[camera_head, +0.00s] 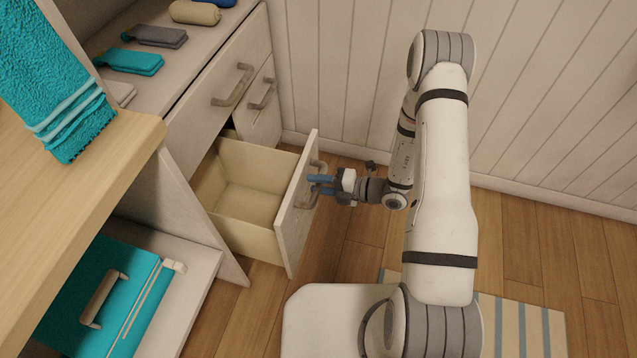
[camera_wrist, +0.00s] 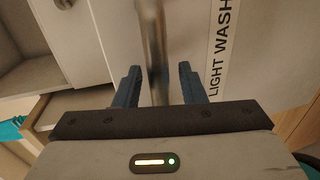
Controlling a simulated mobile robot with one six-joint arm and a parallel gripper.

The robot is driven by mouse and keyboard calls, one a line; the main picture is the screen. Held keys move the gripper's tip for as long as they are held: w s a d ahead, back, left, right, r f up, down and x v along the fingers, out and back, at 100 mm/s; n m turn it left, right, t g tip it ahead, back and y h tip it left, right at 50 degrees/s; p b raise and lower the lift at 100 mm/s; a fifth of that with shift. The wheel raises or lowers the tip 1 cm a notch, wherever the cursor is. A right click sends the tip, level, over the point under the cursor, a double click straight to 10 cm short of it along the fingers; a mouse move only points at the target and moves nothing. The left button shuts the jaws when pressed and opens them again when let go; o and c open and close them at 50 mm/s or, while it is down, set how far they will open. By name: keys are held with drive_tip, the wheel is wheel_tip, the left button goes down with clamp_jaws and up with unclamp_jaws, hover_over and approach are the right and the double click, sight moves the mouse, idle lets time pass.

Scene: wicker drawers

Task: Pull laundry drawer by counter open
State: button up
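The laundry drawer (camera_head: 293,238) stands pulled out of the white cabinet, and its empty beige inside shows. Its metal handle (camera_head: 319,166) is on the front panel. My gripper (camera_head: 320,184) is at this handle. In the wrist view, the two blue fingers of my gripper (camera_wrist: 158,80) are apart, one on each side of the handle bar (camera_wrist: 154,45). A gap shows between the bar and each finger. The drawer front (camera_wrist: 190,45) carries a label (camera_wrist: 220,50) reading "LIGHT WASH".
A wooden counter (camera_head: 70,210) with a teal towel (camera_head: 55,85) is at the left. Closed drawers (camera_head: 215,100) are above and behind the open one. A teal box (camera_head: 115,290) sits on the low shelf. A striped rug (camera_head: 520,325) lies on the floor at lower right.

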drive_tip(key=shift+d, duration=0.1)
drive_tip(key=p+v, duration=0.2)
drive_tip(key=v, duration=0.5)
drive_tip(key=shift+d, duration=0.3)
drive_tip(key=s+r+n+g+h+p, duration=0.2)
drive_tip(key=s+r+n+g+p, duration=0.3)
drive_tip(key=r+n, duration=0.7)
drive_tip(key=s+r+n+g+h+p, duration=0.25)
drive_tip(key=r+n+p, duration=0.45)
drive_tip(key=r, duration=0.9)
drive_tip(key=s+d+r+n+t+h+p, duration=0.2)
drive_tip(key=r+n, duration=0.4)
drive_tip(key=r, duration=0.3)
drive_tip(key=s+d+r+n+t+h+p, duration=0.2)
drive_tip(key=d+r+n+h+p, duration=0.1)
drive_tip(key=r+n+h+p, duration=0.2)
drive_tip(key=s+d+r+n+t+h+p, duration=0.2)
drive_tip(key=s+d+r+n+h+p, duration=0.1)
drive_tip(key=r+n, duration=0.6)
drive_tip(key=w+p+v, duration=0.1)
drive_tip(key=v, duration=0.3)
drive_tip(key=shift+p, duration=0.3)
